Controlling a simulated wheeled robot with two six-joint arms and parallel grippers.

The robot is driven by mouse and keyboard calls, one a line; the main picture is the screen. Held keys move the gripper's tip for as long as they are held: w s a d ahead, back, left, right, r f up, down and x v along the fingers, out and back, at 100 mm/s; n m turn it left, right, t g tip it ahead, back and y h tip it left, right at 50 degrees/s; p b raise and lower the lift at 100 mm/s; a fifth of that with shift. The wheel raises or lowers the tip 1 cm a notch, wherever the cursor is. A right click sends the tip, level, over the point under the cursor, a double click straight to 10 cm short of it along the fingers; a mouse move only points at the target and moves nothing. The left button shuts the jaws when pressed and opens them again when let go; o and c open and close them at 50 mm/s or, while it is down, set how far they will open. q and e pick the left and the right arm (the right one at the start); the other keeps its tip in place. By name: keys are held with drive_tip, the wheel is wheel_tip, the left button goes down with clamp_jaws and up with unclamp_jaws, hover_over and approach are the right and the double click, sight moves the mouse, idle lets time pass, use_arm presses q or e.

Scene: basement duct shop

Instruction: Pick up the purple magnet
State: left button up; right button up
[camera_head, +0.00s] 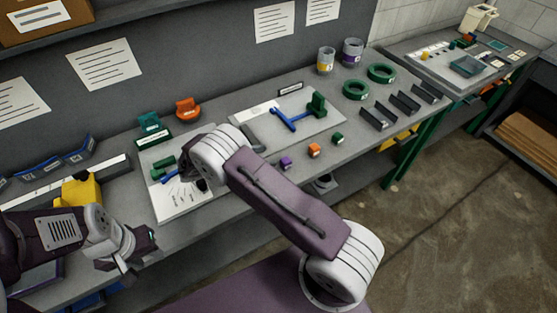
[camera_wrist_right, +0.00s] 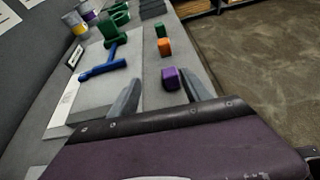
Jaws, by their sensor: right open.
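The purple magnet (camera_head: 286,162) is a small purple block on the grey workbench, near its front edge. In the right wrist view the purple magnet (camera_wrist_right: 171,78) shows ahead, in the gap between the two fingers and nearer the right one. My right gripper (camera_wrist_right: 161,80) is open and empty, its grey fingers spread and pointing toward the magnet. In the head view it is mostly hidden by my right arm, to the left of the magnet. My left gripper (camera_head: 146,245) is at the lower left, away from the magnet; its jaw opening is unclear.
An orange block (camera_head: 314,150) and a green block (camera_head: 338,139) stand in line beyond the magnet. A blue bar tool (camera_head: 284,119) and green piece (camera_head: 317,104) lie on a light board behind. Green rings (camera_head: 382,72) and dark trays (camera_head: 378,118) occupy the right.

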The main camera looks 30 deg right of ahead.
sight(282, 163)
drive_tip(key=f, duration=0.1)
drive_tip(key=s+a+f, duration=0.1)
drive_tip(key=shift+a+f+n, duration=0.3)
drive_tip(key=shift+n, duration=0.1)
drive_tip(key=shift+w+a+r, duration=0.1)
drive_tip(key=shift+a, duration=0.15)
drive_tip(key=shift+d, duration=0.2)
drive_tip(key=p+x, duration=0.1)
drive_tip(key=x, duration=0.3)
drive_tip(key=shift+d+r, duration=0.1)
drive_tip(key=x, duration=0.1)
drive_tip(key=p+x, duration=0.1)
drive_tip(key=x, duration=0.1)
drive_tip(key=s+p+x, duration=0.1)
drive_tip(key=shift+d, duration=0.4)
drive_tip(key=shift+w+d+f, duration=0.1)
drive_tip(key=shift+f, duration=0.2)
drive_tip(key=c, duration=1.2)
use_arm(q)
drive_tip(key=shift+w+a+r, duration=0.1)
drive_tip(key=shift+a+r, duration=0.05)
drive_tip(key=shift+r, duration=0.5)
drive_tip(key=shift+w+a+r, duration=0.1)
drive_tip(key=shift+r, duration=0.5)
use_arm(e)
clamp_jaws()
